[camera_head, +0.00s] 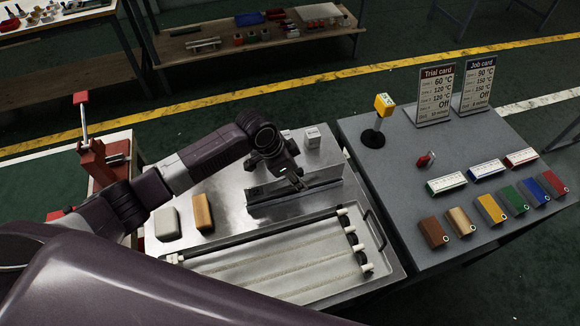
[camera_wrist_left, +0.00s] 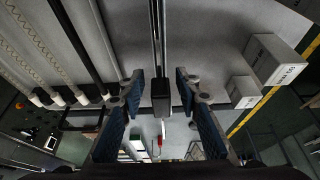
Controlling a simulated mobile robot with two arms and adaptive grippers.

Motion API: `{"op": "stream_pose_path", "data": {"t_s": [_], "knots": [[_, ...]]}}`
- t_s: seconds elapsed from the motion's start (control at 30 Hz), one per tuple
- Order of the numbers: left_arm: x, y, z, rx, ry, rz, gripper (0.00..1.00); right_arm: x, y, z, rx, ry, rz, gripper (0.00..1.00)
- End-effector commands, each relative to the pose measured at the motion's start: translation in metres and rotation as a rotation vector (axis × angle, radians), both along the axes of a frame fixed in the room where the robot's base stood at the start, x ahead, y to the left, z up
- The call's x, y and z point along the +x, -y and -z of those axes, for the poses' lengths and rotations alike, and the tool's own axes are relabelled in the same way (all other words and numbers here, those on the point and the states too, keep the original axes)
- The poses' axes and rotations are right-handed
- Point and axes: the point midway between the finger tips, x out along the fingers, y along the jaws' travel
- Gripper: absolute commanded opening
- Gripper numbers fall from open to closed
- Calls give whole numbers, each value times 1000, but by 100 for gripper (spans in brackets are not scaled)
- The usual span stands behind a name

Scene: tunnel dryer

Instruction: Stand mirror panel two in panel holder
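A reflective grey panel (camera_head: 320,186) stands upright on its long edge on the metal worktop, in what looks like a low, long holder (camera_head: 290,207). I cannot tell its number. My left gripper (camera_head: 297,181) is directly over its top edge, pointing down. In the left wrist view, the two blue-padded fingers (camera_wrist_left: 159,92) are apart, one on each side of the panel's thin edge (camera_wrist_left: 157,35) and a small dark block. Gaps show on both sides. The panel's base is partly hidden. My right gripper is not in view.
A pale block (camera_head: 167,223) and an orange block (camera_head: 202,211) stand left, a small grey box (camera_head: 312,137) behind. The grey table (camera_head: 385,160) at right holds cards, a yellow-topped post (camera_head: 384,105) and several coloured blocks.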

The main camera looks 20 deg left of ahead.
Motion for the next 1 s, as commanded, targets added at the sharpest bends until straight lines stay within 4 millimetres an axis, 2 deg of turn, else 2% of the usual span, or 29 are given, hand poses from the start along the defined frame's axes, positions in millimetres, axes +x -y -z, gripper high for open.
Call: {"op": "stream_pose_path", "data": {"t_s": [0.03,0.2,0.4,0.6,1.0], "knots": [[-1,-5,-12,2,6,1,31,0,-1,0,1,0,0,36],[-9,-17,-46,2,6,0,31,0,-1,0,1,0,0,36],[-16,-25,-73,0,4,0,31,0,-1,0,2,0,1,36],[-19,-28,-81,0,2,-1,31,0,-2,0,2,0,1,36],[-18,-27,-81,0,2,-1,31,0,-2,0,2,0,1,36]]}}
